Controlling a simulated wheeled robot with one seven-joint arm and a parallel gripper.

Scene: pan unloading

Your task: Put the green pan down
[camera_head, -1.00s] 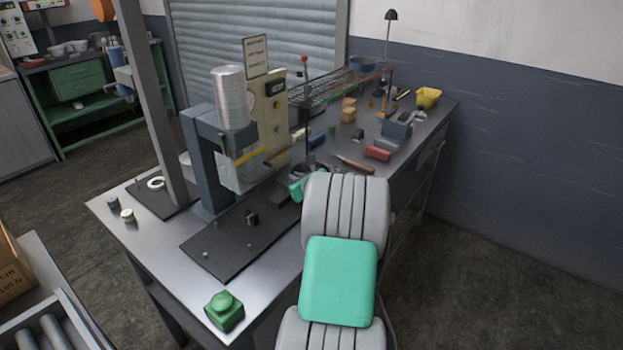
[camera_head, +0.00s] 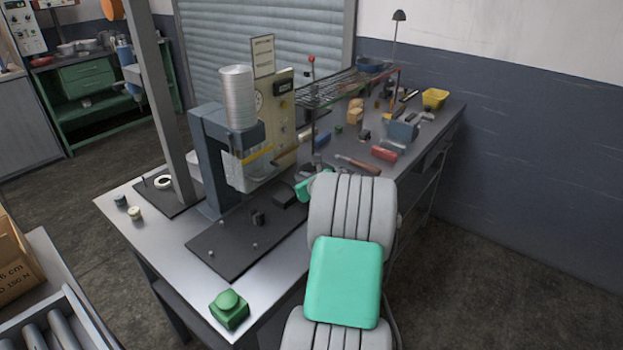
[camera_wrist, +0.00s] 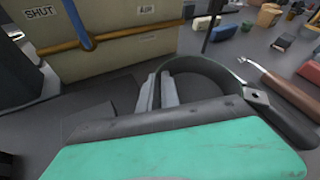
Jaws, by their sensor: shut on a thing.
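The pan (camera_wrist: 210,67) shows in the wrist view as a thin, dark greenish curved rim, with a dark handle (camera_wrist: 285,118) at its right. My gripper (camera_wrist: 158,92) has its two grey fingers closed on the rim at the pan's left side. My own green wrist housing covers the near part of the pan. In the head view my arm hides most of my gripper and the pan, over the workbench (camera_head: 175,262) beside the press. I cannot tell whether the pan touches the bench top.
The press machine (camera_head: 283,120) stands left of my gripper, with a black plate (camera_head: 225,250) before it. A brown-handled tool (camera_head: 358,165), a red object (camera_head: 384,153) and a blue-grey box (camera_head: 403,130) lie farther right. A green button box (camera_head: 229,309) sits at the front corner.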

